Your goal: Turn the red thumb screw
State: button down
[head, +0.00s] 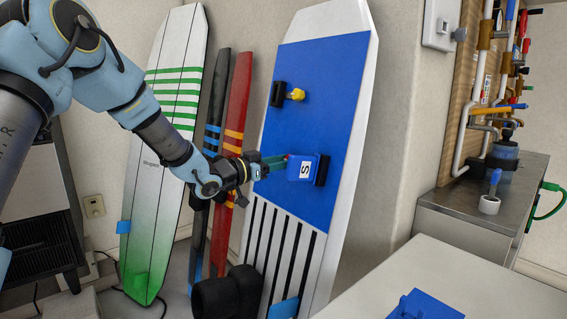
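A blue block (313,164) with a white "S" label stands out from the blue panel (338,75) on a white board. A small red spot (287,156) at the block's left side may be the red thumb screw; it is too small to tell. My gripper (279,164), with dark green fingers, reaches in from the left and ends at the block's left side, around or just beside the red spot. I cannot tell whether it touches it or whether the fingers are closed. Most of the screw, if there, is hidden.
A yellow knob (297,95) on a black mount sits higher on the panel. A white and green board (168,120) and red and black skis (236,115) lean behind my arm. A white table (455,282) is at the lower right, near a metal counter (455,200).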

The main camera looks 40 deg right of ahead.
jog(key=shift+r+m+t+y+b, duration=0.1)
jog(key=shift+m+y+b, duration=0.8)
jog(key=shift+m+b, duration=3.5)
jog(key=shift+f+m+t+y+b, duration=0.1)
jog(key=shift+m+y+b, duration=1)
jog(key=shift+m, duration=6.3)
jog(key=shift+r+m+t+y+b, duration=0.1)
jog(key=shift+m+y+b, duration=0.6)
jog(key=shift+m+b, duration=3.75)
jog(key=m+p, duration=0.2)
jog(key=m, duration=0.1)
jog(key=shift+p, duration=0.4)
jog(key=shift+c, duration=2.2)
grip_release()
jog(key=shift+r, duration=0.1)
